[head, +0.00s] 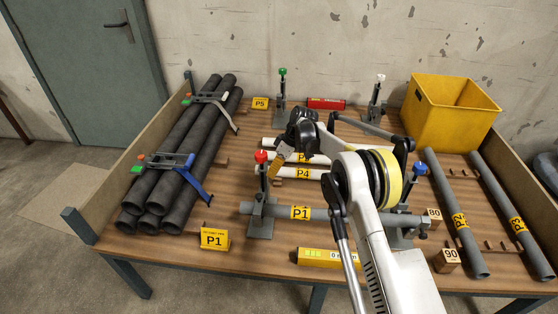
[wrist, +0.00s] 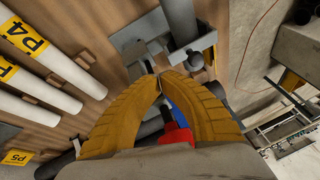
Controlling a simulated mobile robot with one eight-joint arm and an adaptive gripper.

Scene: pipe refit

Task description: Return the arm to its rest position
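My arm reaches over the work table (head: 185,255) from the lower right in the head view. My gripper (head: 275,176) hangs above the table near the red-knobbed clamp stand (head: 261,200), apart from it as far as I can tell. In the wrist view the two yellow fingers of my gripper (wrist: 158,76) arch together and their tips nearly meet, with nothing seen held. The red knob (wrist: 178,136) shows behind the fingers there. Pipe P1 (head: 300,212) lies across the red-knobbed and blue-knobbed stands (head: 408,220). My arm hides part of the P1 pipe's right side.
Dark pipes (head: 187,150) are strapped in a stack at left. White pipes, one labelled P4 (head: 303,173), lie mid-table. Pipes P2 (head: 458,217) and P3 (head: 518,224) lie at right, below a yellow bin (head: 450,115). Green-knobbed (head: 282,98) and white-knobbed stands (head: 376,100) rise at the back.

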